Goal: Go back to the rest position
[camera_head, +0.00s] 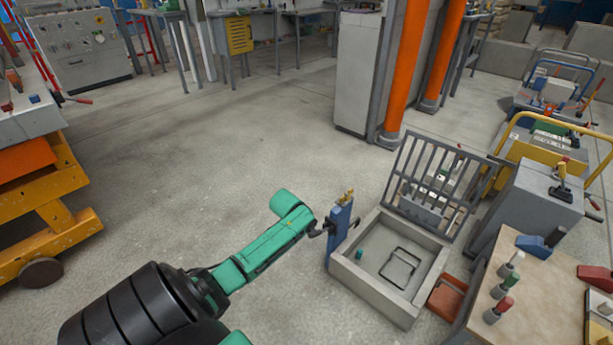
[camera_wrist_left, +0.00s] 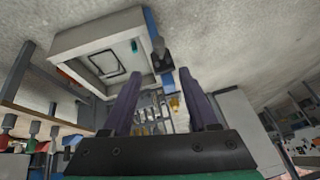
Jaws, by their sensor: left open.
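My left gripper (camera_head: 322,229) is at the end of the green arm, beside the blue post (camera_head: 341,232) at the left side of the panel mould (camera_head: 413,311). In the left wrist view, the left gripper (camera_wrist_left: 160,85) has its two dark fingers spread apart, with nothing held between them. The blue post also shows there (camera_wrist_left: 152,22), beyond the fingertips; I cannot tell whether they touch it. The mould is a pale shallow box. A dark rectangular loop (camera_head: 399,267) and a small green piece (camera_head: 359,254) lie inside it. My right gripper is not in view.
A dark barred grille (camera_head: 440,178) stands tilted at the mould's back. A wooden bench (camera_head: 535,290) with several handled tools is at the right. A grey cabinet (camera_head: 357,75) and orange columns (camera_head: 405,70) stand behind. A yellow cart (camera_head: 50,235) is at left. The middle floor is clear.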

